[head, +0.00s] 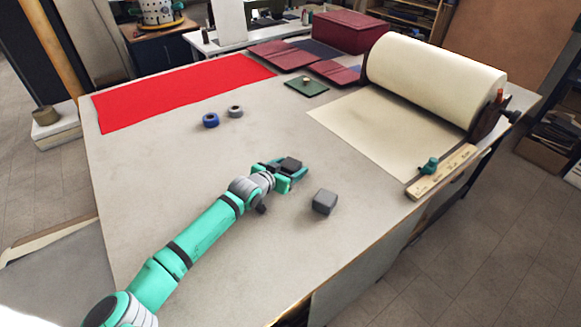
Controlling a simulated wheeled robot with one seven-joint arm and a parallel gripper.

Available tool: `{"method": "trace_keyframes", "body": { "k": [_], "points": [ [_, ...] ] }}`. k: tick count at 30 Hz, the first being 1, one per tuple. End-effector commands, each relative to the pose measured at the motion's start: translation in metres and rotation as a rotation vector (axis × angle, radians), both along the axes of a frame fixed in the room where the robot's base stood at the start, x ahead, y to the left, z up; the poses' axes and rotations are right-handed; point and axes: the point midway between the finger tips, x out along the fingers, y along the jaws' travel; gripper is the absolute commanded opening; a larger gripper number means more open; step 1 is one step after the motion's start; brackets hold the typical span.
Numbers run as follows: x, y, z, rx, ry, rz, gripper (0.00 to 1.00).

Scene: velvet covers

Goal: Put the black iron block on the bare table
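A dark grey block (324,201) sits on the bare grey tabletop (200,165), right of and nearer than my gripper. My gripper (298,176) is low over the middle of the table, apart from that block. A blackish, square-topped shape (290,164) shows at my gripper, among its teal parts. I cannot tell whether it is a block in the fingers or part of the hand. The gap between the fingertips is too small and too hidden to read.
A red cloth (180,92) covers the back left. A large cream roll (435,80), a ruler (442,172) and a dark red box (337,32) stand right and back. The front table is clear.

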Motion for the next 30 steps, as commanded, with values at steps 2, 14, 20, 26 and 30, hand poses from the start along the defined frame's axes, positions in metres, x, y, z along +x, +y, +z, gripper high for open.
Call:
{"method": "trace_keyframes", "body": {
  "k": [2,14,20,26,30],
  "points": [
    [0.0,0.001,0.0,0.0,0.0,0.001,0.66],
    [-0.009,0.013,0.008,0.001,-0.001,0.008,0.66],
    [-0.037,0.029,0.022,0.0,-0.003,0.007,0.66],
    [-0.067,0.042,0.036,0.0,-0.001,0.001,0.66],
    [-0.082,0.051,0.043,0.001,-0.002,-0.001,0.66]
  ]
}}
